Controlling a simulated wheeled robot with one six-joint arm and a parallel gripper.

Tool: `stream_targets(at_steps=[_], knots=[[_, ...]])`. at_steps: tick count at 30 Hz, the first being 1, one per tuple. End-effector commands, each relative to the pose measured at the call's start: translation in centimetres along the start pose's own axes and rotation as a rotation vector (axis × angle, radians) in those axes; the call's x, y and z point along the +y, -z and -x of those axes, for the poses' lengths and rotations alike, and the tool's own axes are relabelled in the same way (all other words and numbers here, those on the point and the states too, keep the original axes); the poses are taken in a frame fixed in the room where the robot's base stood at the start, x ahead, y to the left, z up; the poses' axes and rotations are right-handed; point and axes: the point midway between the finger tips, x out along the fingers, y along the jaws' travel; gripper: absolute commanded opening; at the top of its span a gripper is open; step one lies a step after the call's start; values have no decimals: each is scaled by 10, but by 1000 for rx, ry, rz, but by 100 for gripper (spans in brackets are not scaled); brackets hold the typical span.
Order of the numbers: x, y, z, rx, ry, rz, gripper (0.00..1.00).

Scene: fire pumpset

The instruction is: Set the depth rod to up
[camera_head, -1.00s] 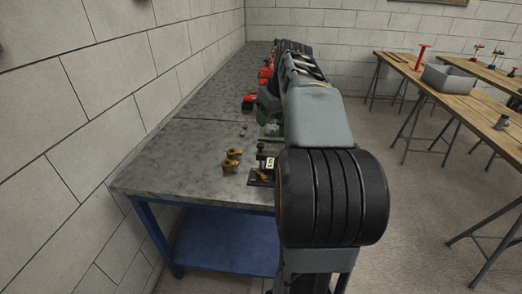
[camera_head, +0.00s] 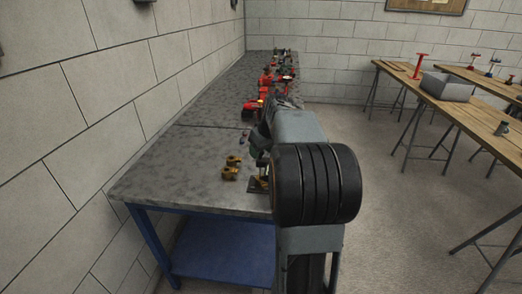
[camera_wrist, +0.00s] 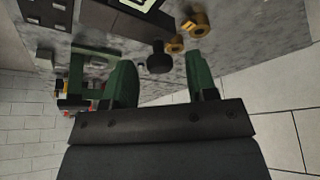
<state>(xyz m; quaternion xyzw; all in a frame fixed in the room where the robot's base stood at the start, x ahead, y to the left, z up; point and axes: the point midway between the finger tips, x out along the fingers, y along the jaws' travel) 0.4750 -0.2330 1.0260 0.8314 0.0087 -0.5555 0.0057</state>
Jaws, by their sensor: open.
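A small device with a dark base (camera_head: 257,186) stands near the front of the grey bench, mostly hidden behind my arm in the head view. In the wrist view its dark body (camera_wrist: 112,20) with a pale label fills the top. A black round knob (camera_wrist: 158,58), which looks like the top of the depth rod, sticks out beside that body. My gripper (camera_wrist: 159,72) is open, with one green finger on each side of the knob. I see gaps between the knob and both fingers. The rod below the knob cannot be made out.
Brass fittings (camera_head: 232,168) lie on the bench just left of the device; they also show in the wrist view (camera_wrist: 196,25). Red items (camera_head: 250,110) stand farther back on the bench. A block wall runs along the bench's left side. Open floor lies to the right.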

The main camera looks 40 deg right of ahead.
Motion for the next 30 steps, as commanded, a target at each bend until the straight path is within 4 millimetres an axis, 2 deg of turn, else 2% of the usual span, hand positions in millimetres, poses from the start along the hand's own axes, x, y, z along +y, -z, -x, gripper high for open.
stream_targets(at_steps=[10,26,30], knots=[[0,0,-3,0,0,0,52],[0,0,-2,0,0,0,2],[0,0,-2,0,0,0,0]])
